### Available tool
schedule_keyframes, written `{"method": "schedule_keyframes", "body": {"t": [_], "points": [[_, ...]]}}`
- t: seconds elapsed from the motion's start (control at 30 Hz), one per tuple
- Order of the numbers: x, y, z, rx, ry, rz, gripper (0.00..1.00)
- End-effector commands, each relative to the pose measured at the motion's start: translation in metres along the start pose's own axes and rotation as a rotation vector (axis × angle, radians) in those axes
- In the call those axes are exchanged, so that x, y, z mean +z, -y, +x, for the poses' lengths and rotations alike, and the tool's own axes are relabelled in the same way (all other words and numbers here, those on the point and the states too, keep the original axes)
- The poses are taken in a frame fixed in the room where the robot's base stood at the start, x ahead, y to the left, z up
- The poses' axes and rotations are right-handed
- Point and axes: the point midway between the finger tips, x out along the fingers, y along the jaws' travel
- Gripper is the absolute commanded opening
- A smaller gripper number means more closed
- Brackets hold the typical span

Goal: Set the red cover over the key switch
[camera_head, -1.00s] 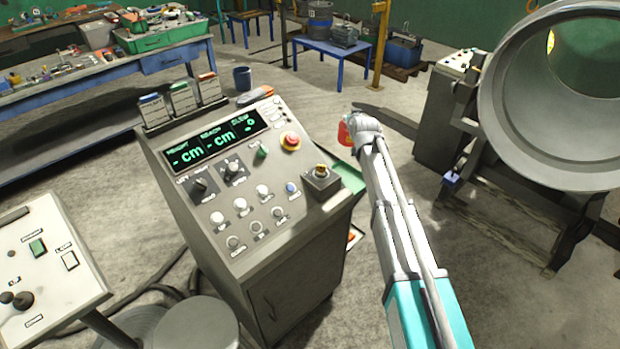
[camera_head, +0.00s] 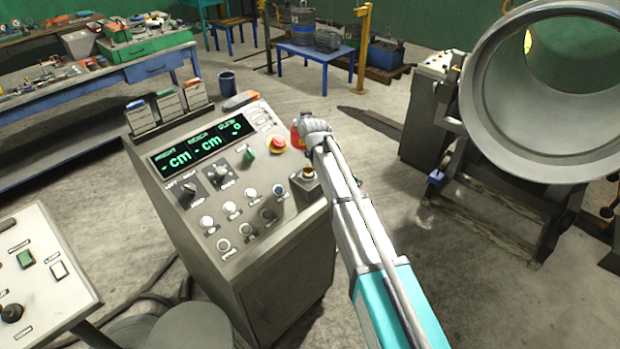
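The red cover (camera_head: 296,134) shows at the tip of my arm, at the left side of my gripper (camera_head: 308,133). It is above the right edge of the console (camera_head: 270,235). My fingers are mostly hidden by my own wrist, but the cover travels with my gripper, so it appears held. A small dark box with a brass top (camera_head: 307,174), which looks like the key switch, stands at the console's right edge. It is uncovered, lower in the picture than the cover and apart from it. My arm passes close to its right.
A red stop button (camera_head: 278,146) with a yellow ring sits close to the cover. Several knobs and a display (camera_head: 202,148) fill the panel. A second panel (camera_head: 40,265) is at lower left, and a large grey pipe (camera_head: 475,95) is at right.

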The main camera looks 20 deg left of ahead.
Motion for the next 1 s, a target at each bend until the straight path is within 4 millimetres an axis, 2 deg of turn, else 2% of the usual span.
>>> {"method": "schedule_keyframes", "body": {"t": [0.27, 0.47, 0.8, 1.0], "points": [[0.005, -0.009, -0.006, -0.004, 0.002, -0.001, 0.00], [0.017, -0.024, -0.024, -0.031, 0.009, -0.011, 0.00], [0.049, -0.056, -0.072, -0.138, 0.015, -0.055, 0.00], [0.066, -0.068, -0.101, -0.219, 0.008, -0.088, 0.00]]}}
